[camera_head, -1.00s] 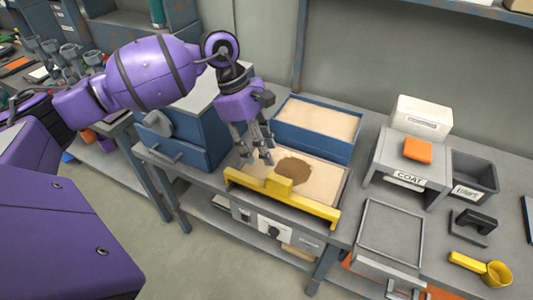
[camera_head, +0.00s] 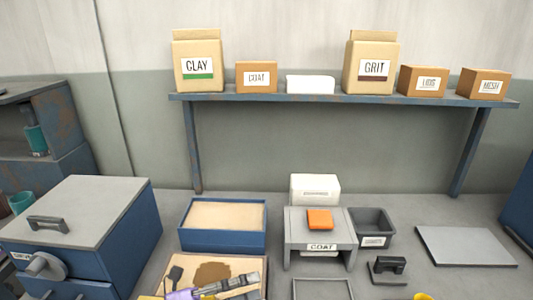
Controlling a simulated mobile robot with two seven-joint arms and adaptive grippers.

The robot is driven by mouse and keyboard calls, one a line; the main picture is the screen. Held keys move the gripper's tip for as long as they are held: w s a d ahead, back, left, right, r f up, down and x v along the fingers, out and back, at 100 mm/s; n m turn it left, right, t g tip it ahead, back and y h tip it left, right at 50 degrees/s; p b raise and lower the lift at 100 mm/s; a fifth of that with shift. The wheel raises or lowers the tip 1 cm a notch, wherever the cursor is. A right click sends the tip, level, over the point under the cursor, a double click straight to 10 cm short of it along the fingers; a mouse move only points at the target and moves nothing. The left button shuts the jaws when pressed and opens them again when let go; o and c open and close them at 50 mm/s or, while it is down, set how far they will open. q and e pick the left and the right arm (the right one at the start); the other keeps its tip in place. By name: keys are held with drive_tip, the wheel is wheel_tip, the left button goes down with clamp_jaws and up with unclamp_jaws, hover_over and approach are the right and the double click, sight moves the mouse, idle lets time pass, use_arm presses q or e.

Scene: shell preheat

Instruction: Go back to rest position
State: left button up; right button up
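My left gripper (camera_head: 240,284) is at the bottom edge of the head view, over the front part of the sand tray (camera_head: 243,262). Its purple and grey parts are cut off by the frame. I cannot tell whether its fingers are open or shut, and I see nothing clearly held. A brown patch (camera_head: 212,271) lies in the tray's sand. Bits of the yellow bar (camera_head: 208,297) show at the bottom edge. My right gripper is not in view.
A blue box of sand (camera_head: 226,241) stands behind the tray. A blue cabinet (camera_head: 140,235) is at left. At right are the COAT stand (camera_head: 347,238) with an orange block (camera_head: 319,219), a dark bin (camera_head: 389,225) and a flat grey plate (camera_head: 466,247). A shelf (camera_head: 340,99) holds boxes.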

use_arm(q)
drive_tip(key=s+a+f+n+t+y+p, duration=0.15)
drive_tip(key=a+f+n+t+y, duration=0.45)
drive_tip(key=n, duration=0.7)
drive_tip(key=s+a+f+n+t+y, duration=0.35)
drive_tip(key=a+f+n+y, duration=0.45)
drive_tip(key=n, duration=0.5)
drive_tip(key=s+a+f+n+g+y, duration=0.1)
drive_tip(key=s+f+n+g+y, duration=0.2)
drive_tip(key=s+f+n+g, duration=0.3)
drive_tip(key=s+f+n, duration=0.5)
drive_tip(key=s+f, duration=0.4)
drive_tip(key=s, duration=0.3)
drive_tip(key=shift+a, duration=0.3)
drive_tip(key=shift+g, duration=0.25)
drive_tip(key=shift+r, duration=0.1)
